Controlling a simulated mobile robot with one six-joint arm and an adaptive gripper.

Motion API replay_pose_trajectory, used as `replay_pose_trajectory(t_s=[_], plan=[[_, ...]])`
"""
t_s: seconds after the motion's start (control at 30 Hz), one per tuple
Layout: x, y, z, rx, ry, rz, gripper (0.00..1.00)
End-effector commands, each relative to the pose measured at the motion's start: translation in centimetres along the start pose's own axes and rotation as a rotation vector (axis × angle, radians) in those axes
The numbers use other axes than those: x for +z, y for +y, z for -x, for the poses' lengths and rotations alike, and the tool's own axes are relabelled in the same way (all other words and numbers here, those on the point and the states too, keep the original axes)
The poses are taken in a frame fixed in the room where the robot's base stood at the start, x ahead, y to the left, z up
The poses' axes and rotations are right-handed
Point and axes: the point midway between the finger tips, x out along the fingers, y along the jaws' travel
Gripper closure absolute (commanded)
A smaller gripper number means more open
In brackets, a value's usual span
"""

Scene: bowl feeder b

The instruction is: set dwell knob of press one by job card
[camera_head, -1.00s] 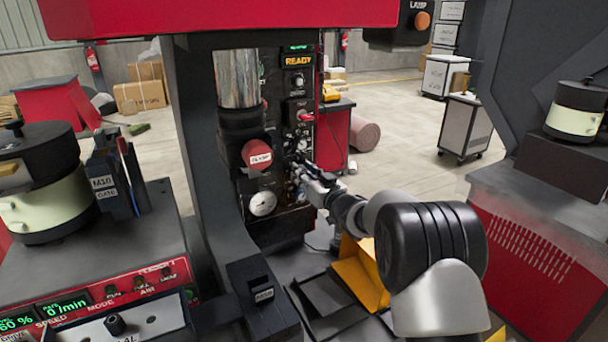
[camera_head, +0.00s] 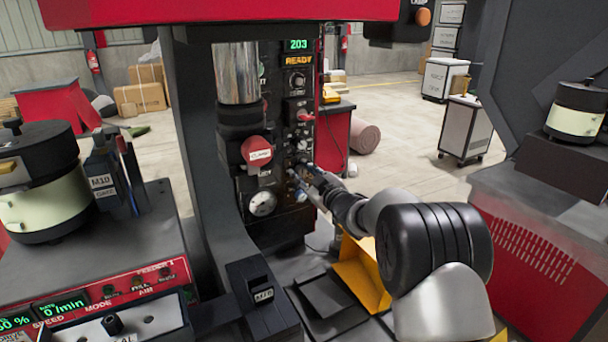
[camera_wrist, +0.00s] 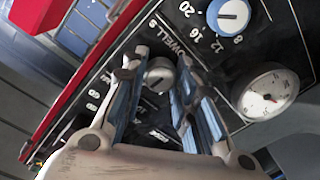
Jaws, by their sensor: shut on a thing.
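The dwell knob (camera_wrist: 159,76), small, round and grey with a light pointer mark, sits on the black control panel (camera_wrist: 115,80) of press one beside printed lettering that reads DWELL S. My gripper (camera_wrist: 164,58) has one finger on each side of this knob and is shut on it. The fingers hide part of the scale, and I cannot read the knob's setting. In the head view my gripper (camera_head: 308,172) is at the lower right part of the panel. No readable job card shows.
A blue-rimmed knob (camera_wrist: 228,15) and a white gauge (camera_wrist: 270,93) are close to my gripper. The press display (camera_head: 298,45) reads 203, with READY below it. A red button (camera_head: 257,150) is left of the panel.

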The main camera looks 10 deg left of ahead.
Motion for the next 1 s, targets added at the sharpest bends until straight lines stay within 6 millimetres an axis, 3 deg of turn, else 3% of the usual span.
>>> replay_pose_trajectory(t_s=[0.67,0.7,1.0], plan=[[0.04,-0.04,0.01,0.0,-0.003,0.071,0.97],[0.04,-0.03,0.01,0.0,-0.003,0.07,0.72],[0.02,-0.02,0.01,0.0,-0.003,0.07,0.52]])
